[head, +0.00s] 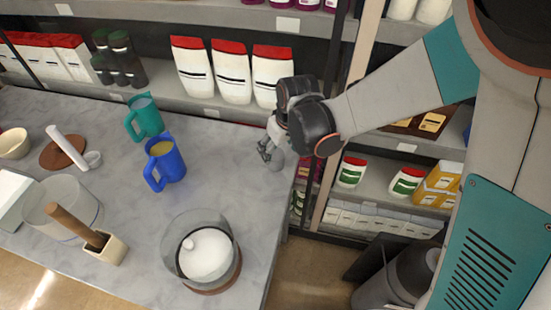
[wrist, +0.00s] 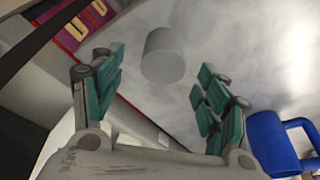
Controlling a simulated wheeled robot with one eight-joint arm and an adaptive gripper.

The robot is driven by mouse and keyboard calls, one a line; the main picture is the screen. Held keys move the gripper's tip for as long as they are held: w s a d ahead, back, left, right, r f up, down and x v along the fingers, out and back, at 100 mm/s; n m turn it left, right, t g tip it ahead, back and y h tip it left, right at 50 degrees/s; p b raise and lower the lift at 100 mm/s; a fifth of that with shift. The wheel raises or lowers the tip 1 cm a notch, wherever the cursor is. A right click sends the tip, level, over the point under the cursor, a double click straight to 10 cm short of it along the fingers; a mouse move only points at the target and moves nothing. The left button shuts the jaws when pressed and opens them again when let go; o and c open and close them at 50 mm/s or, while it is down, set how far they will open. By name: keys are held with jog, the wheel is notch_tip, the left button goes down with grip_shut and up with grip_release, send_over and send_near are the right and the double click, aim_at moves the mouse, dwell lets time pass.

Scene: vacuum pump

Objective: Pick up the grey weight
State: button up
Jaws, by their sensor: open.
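The grey weight (wrist: 163,56) is a small plain cylinder on the marble counter, seen beyond my fingertips in the wrist view. In the head view the weight (head: 277,162) stands near the counter's right edge, beside my fingers. My gripper (wrist: 158,75) is open, with teal pads on both sides and nothing between them. In the head view my gripper (head: 265,151) is at the weight's left and slightly above it; exact height and contact cannot be told.
A blue mug (head: 166,162) and a teal mug (head: 145,118) stand left of my gripper. A glass vessel with a white object (head: 207,255) stands at the front. The counter around the weight is clear.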

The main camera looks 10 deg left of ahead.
aim_at(276, 155)
jog(key=b+x, duration=0.3)
jog(key=x, duration=0.2)
jog(key=shift+a+f, duration=0.2)
jog(key=shift+f, duration=0.2)
jog(key=shift+s+r, duration=0.1)
jog(key=c, duration=1.5)
